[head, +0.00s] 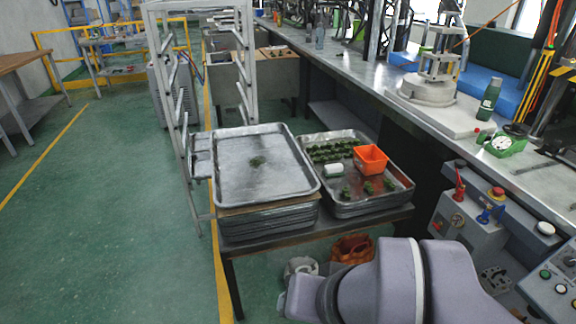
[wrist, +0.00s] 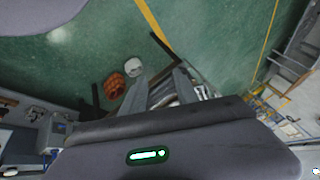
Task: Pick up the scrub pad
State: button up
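I cannot pick out the scrub pad with certainty. A small white piece with a green end (head: 334,170) lies in the right metal tray (head: 376,204), left of an orange bin (head: 370,159). In the head view my arm is at the lower right, and the fingers are not visible.
Several dark green pieces (head: 330,150) lie in the right tray. A grey rack (head: 170,100) stands behind the left tray stack. An orange container (head: 352,249) and a white bucket (head: 300,267) are on the floor below the table. A long workbench (head: 365,75) borders the right; green floor is open left.

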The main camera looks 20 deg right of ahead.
aim_at(335, 170)
jog(key=i+l+z, duration=0.25)
jog(key=i+z, duration=0.15)
jog(key=i, duration=0.25)
jog(key=i+z, duration=0.35)
jog(key=i, duration=0.3)
jog(key=i+j+z, duration=0.1)
jog(key=i+z, duration=0.3)
jog(key=i, duration=0.3)
